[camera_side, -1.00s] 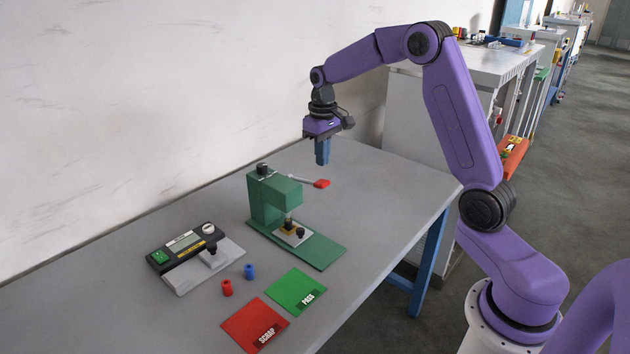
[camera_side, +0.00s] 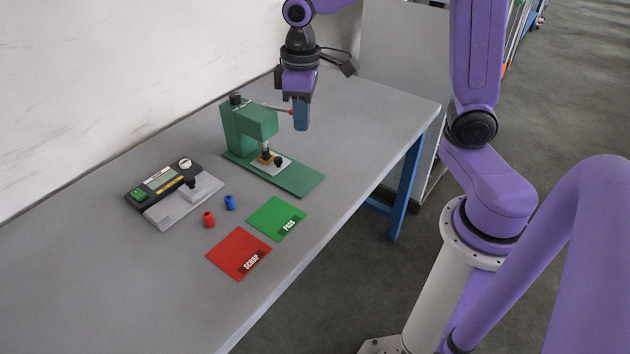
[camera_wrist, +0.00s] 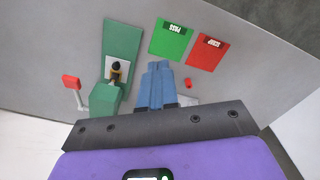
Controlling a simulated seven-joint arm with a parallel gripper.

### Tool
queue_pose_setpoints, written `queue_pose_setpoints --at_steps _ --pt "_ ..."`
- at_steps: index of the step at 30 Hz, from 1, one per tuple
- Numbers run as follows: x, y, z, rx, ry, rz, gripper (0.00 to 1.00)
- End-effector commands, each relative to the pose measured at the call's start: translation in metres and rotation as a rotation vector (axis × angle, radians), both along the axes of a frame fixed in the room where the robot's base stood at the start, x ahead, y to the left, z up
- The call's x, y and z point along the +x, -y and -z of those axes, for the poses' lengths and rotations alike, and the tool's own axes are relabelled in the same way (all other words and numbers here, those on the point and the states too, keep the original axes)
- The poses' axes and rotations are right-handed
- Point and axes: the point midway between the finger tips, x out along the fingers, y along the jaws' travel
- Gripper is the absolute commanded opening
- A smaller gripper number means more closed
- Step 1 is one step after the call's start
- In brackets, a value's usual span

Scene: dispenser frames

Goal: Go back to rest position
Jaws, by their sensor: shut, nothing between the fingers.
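My gripper (camera_side: 301,128) has blue fingers that are shut together with nothing between them. In the side view it hangs pointing down, to the right of the green press (camera_side: 252,124) and higher than the table top.
On the table (camera_side: 130,285) are a tester box (camera_side: 172,193), a red part (camera_side: 208,219), a blue part (camera_side: 230,202), a green PASS mat (camera_side: 274,217) and a red SCRAP mat (camera_side: 236,252). The table's right end is clear. A wall runs along the back.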

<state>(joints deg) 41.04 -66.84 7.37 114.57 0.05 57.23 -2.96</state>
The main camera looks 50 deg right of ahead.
Motion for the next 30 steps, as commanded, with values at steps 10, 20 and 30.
queue_pose_setpoints --at_steps 10,20,30 --pt "-0.127 -0.026 0.002 0.007 0.008 -0.334 0.00" --pt "-0.206 -0.010 0.014 0.012 0.010 -0.565 0.00" --pt "-0.215 -0.007 0.016 0.013 0.010 -0.597 0.00"
